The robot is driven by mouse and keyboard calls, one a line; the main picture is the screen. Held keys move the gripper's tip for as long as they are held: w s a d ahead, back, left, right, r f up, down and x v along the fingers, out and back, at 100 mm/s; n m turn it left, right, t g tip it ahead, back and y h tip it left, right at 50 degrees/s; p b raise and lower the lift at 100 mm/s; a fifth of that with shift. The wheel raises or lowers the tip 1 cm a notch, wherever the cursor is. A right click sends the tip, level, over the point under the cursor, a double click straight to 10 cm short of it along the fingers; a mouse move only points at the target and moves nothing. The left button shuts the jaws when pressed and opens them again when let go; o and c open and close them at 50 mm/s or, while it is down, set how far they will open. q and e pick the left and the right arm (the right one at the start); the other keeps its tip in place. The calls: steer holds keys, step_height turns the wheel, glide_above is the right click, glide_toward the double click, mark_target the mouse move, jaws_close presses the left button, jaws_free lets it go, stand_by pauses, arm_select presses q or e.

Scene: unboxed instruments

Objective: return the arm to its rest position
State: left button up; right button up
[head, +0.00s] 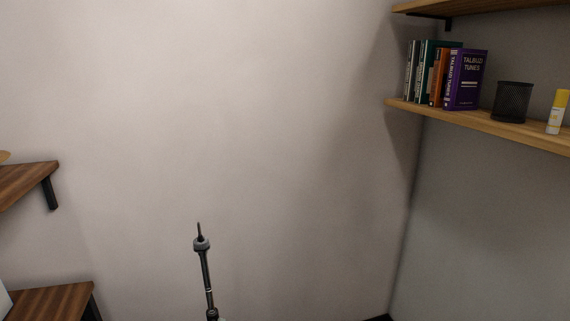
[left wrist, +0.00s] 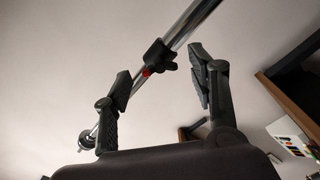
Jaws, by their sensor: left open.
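My left gripper (left wrist: 160,65) shows in the left wrist view with its two dark fingers spread apart. Nothing is held between them. A chrome pole with a black clamp and a red spot (left wrist: 152,62) runs diagonally beyond the fingers; I cannot tell how far away it is. In the head view the top of a slim dark stand (head: 205,267) with a pointed tip rises from the bottom edge; its lower part is out of frame. Neither arm shows in the head view, and my right gripper is not seen.
Wooden shelves (head: 484,121) at the upper right hold books (head: 465,80), a black mesh cup (head: 511,102) and a yellow-and-white tube (head: 557,112). Brown wooden surfaces (head: 52,301) with black supports stand at the left. The wall between is bare.

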arm_select(q)
steer(key=shift+w+a, duration=0.1)
steer(key=shift+w, duration=0.15)
steer(key=shift+c, duration=0.2)
